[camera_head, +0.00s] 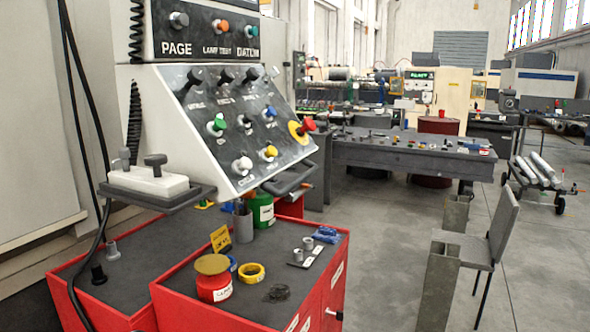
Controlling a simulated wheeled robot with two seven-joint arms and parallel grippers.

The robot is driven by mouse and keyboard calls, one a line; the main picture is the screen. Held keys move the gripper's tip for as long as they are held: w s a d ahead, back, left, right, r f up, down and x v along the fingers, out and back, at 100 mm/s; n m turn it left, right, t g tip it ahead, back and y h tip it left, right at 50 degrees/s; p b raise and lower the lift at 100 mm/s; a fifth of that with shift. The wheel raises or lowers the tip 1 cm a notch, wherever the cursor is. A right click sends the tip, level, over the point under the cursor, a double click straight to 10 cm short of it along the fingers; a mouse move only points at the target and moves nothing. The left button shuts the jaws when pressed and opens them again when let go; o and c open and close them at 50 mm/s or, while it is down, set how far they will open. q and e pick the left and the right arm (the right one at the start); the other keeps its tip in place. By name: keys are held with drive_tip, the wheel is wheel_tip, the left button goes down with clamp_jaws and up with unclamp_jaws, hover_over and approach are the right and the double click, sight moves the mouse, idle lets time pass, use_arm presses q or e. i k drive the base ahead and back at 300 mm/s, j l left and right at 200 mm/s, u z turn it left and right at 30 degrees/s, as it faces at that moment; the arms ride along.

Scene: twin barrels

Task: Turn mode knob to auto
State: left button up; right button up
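A sloped control panel (215,135) stands at the left. Three black knobs sit along its upper row: a left one (191,79), a middle one (225,75) and a right one (250,73). The labels under them are too small to read, so I cannot tell which is the mode knob or where it points. Below them are a green button (217,124), a blue one (270,112), a white one (242,165), a yellow one (268,152) and a red mushroom button (304,127) on a yellow ring. Neither of my grippers shows.
An upper panel (210,30) carries a PAGE knob. A shelf (180,199) with a white pendant box (149,180) juts out below. Red cabinets (315,272) with a red can (213,281) and small items stand in front. A chair (502,222) stands at the right; floor lies between.

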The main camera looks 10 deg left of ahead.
sight(197, 76)
drive_tip(key=i+l+u, duration=0.2)
drive_tip(key=i+l, duration=0.15)
drive_tip(key=i, duration=0.15)
drive_tip(key=l+u, duration=0.4)
drive_tip(key=l, duration=1.35)
